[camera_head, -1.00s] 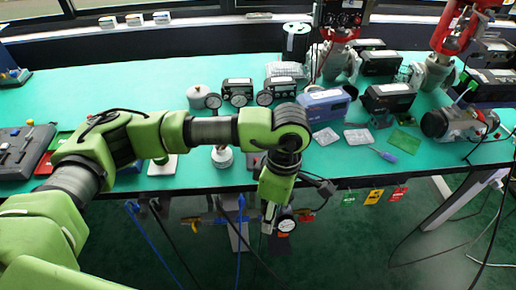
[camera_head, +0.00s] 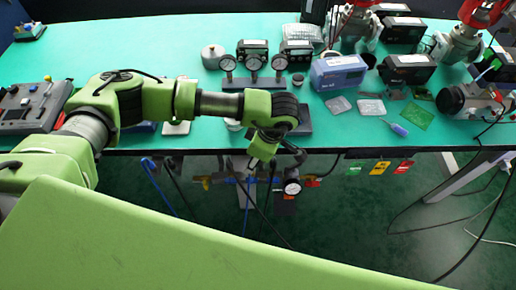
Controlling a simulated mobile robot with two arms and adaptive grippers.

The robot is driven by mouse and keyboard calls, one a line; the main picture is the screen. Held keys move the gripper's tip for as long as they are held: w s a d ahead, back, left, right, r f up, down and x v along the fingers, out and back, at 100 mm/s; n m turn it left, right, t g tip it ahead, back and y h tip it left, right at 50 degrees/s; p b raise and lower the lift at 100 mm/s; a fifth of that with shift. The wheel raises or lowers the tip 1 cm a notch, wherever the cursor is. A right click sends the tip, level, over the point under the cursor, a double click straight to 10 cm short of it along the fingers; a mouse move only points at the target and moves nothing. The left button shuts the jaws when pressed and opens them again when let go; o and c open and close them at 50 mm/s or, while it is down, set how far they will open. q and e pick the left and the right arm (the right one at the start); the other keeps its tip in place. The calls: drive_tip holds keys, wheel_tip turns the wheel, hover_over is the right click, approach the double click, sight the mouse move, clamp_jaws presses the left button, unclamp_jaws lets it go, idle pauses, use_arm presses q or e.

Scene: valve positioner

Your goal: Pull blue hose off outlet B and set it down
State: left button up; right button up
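My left arm comes in from the left, and its green wrist and gripper (camera_head: 262,150) are at the table's front edge. The fingers are hidden or too small to make out, so I cannot tell if they hold anything. Below the edge is a pipe assembly (camera_head: 205,182) with a yellow fitting and a round gauge (camera_head: 292,187). A blue hose (camera_head: 246,212) hangs beneath it. Another blue hose (camera_head: 150,166) hangs farther left. No outlet label is readable, so I cannot tell which is outlet B. My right gripper is not in view.
Green, yellow and red tags (camera_head: 379,168) hang at the front edge. A grey panel (camera_head: 32,105) lies at left.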

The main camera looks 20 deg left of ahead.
use_arm(q)
drive_tip(key=shift+x, duration=1.4)
drive_tip(key=shift+c, duration=0.3)
clamp_jaws()
